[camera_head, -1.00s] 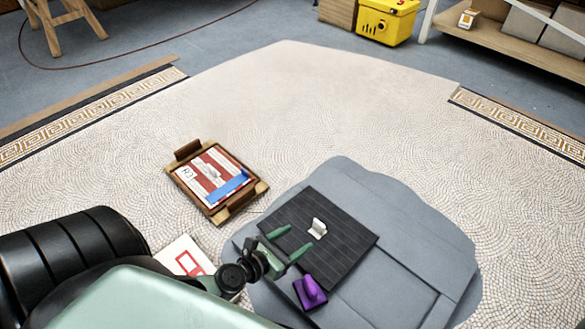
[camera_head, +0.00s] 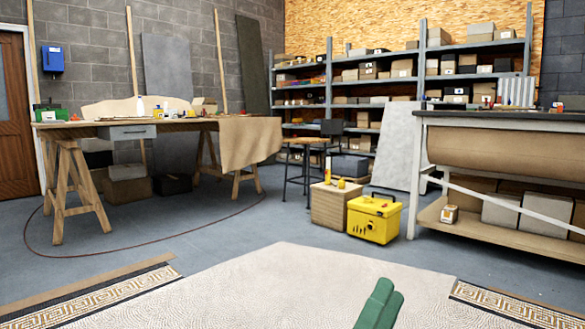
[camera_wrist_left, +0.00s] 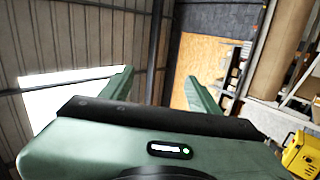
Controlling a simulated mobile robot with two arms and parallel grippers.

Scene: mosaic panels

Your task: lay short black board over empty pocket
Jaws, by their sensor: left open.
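My left gripper (camera_head: 384,290) shows only as green fingertips at the bottom edge of the head view, over the pale mosaic floor. In the left wrist view its two green fingers (camera_wrist_left: 163,85) stand wide apart with nothing visible between them. Neither the short black board nor the empty pocket shows in the current views. My right gripper is not in view.
A pale mosaic floor (camera_head: 270,290) with key-pattern borders lies ahead. Beyond it stand a yellow toolbox (camera_head: 374,219), a wooden box (camera_head: 334,205), a trestle table (camera_head: 175,125) and a workbench (camera_head: 500,122). Blue-grey floor between them is partly open.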

